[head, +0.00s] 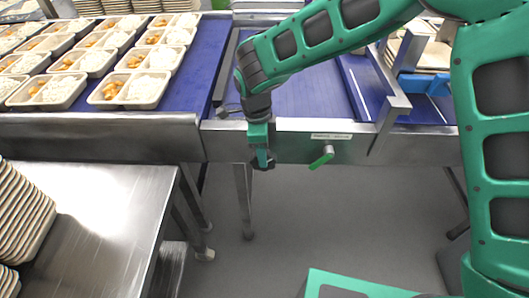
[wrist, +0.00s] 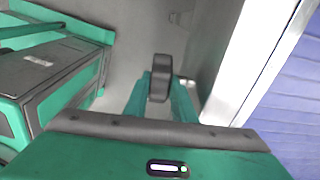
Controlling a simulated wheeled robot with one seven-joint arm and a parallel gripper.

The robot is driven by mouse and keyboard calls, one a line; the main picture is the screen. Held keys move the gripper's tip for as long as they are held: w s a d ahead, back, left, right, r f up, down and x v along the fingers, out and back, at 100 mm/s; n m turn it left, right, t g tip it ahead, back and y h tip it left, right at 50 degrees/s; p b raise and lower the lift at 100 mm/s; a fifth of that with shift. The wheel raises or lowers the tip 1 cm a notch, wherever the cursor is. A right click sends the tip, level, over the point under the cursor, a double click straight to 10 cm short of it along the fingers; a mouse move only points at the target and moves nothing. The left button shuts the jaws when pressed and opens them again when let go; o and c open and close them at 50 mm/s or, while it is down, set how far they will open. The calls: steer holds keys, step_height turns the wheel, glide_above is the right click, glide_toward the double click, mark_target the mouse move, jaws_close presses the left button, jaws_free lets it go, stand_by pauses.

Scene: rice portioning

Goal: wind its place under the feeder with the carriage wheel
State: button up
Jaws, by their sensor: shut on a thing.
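My gripper (head: 262,160) hangs at the front side of the conveyor, pointing down, with its green fingers shut on a small dark knob-like part (head: 264,166), which I take for the carriage wheel. In the wrist view the same dark part (wrist: 160,72) sits between the two fingertips (wrist: 160,95); the fingers hide some of it. How it joins the conveyor front cannot be made out. The blue belt section (head: 300,95) lies behind my gripper, partly hidden by my arm. No part is clearly recognisable as the feeder.
A green-handled lever (head: 322,157) sticks out of the front panel (head: 290,145), right of my gripper. Several trays of rice and orange food (head: 50,92) stand on the left blue belt (head: 195,70). A steel table (head: 110,215) with stacked empty trays (head: 22,215) is at lower left.

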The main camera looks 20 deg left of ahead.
steer(key=shift+s+a+f+t+h, duration=0.1)
steer(key=shift+a+t+h, duration=0.2)
steer(key=shift+h, duration=0.65)
steer(key=shift+a+t+h, duration=0.2)
steer(key=shift+a+h, duration=0.2)
steer(key=shift+h, duration=1.15)
steer(key=shift+a, duration=0.1)
steer(key=o, duration=0.8)
steer(key=shift+f, duration=0.1)
steer(key=v, duration=1)
steer(key=shift+s+a+r, duration=0.1)
steer(key=shift+a+r, duration=0.1)
steer(key=shift+a, duration=0.15)
